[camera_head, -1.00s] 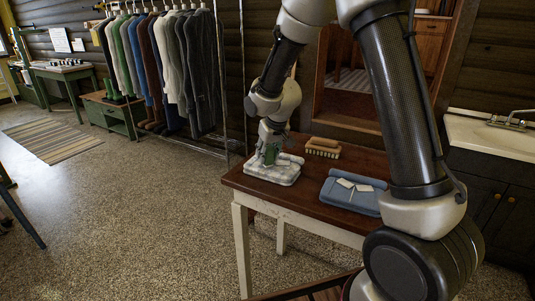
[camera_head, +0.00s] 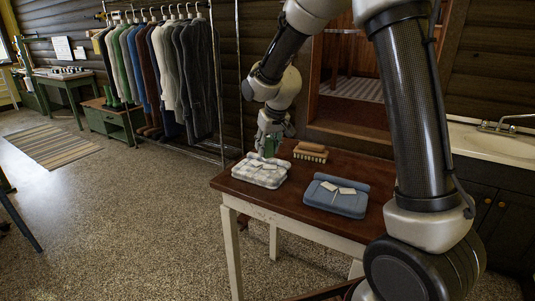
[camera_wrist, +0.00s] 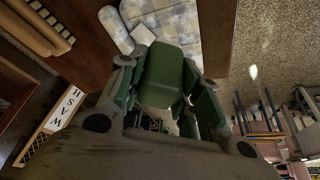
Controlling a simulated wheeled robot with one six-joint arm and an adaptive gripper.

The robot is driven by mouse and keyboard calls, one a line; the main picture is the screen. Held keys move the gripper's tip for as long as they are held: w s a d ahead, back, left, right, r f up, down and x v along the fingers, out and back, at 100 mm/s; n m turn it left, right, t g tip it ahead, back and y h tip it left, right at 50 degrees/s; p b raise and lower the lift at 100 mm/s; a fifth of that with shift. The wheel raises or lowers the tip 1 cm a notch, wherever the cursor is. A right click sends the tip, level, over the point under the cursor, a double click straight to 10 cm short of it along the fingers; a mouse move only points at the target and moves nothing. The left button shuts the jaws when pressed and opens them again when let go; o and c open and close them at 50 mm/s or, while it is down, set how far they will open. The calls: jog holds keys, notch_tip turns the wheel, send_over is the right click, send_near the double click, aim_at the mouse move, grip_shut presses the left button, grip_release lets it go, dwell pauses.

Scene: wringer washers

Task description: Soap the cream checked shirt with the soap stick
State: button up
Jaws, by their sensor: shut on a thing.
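The cream checked shirt (camera_head: 258,177) lies folded on the dark wooden table top, near its left end. It also shows at the top of the wrist view (camera_wrist: 178,20), with its pale collar. My gripper (camera_head: 267,153) points down at the back edge of the shirt. In the wrist view my gripper (camera_wrist: 160,100) is shut on a green block, the soap stick (camera_wrist: 163,72), which sticks out between the fingers toward the shirt. I cannot tell whether the soap stick touches the cloth.
A folded blue shirt (camera_head: 337,199) lies to the right on the table (camera_head: 300,222). A wooden brush (camera_head: 310,152) lies behind, close to my gripper. A sink (camera_head: 505,145) stands at the right. Hanging clothes (camera_head: 165,75) are at the back left. A WASH sign (camera_wrist: 62,110) shows in the wrist view.

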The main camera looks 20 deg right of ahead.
jog(key=shift+r, duration=1.2)
jog(key=shift+w, duration=0.1)
jog(key=shift+w, duration=0.2)
jog(key=s+d+f, duration=0.2)
jog(key=s+d+f+m, duration=0.1)
jog(key=d+f, duration=0.1)
jog(key=d, duration=0.1)
jog(key=s+d+f+m+h, duration=0.1)
jog(key=s+d+f, duration=0.1)
jog(key=shift+s+d+f, duration=0.25)
jog(key=shift+s+f, duration=0.05)
jog(key=shift+w+d, duration=0.1)
jog(key=shift+d, duration=0.1)
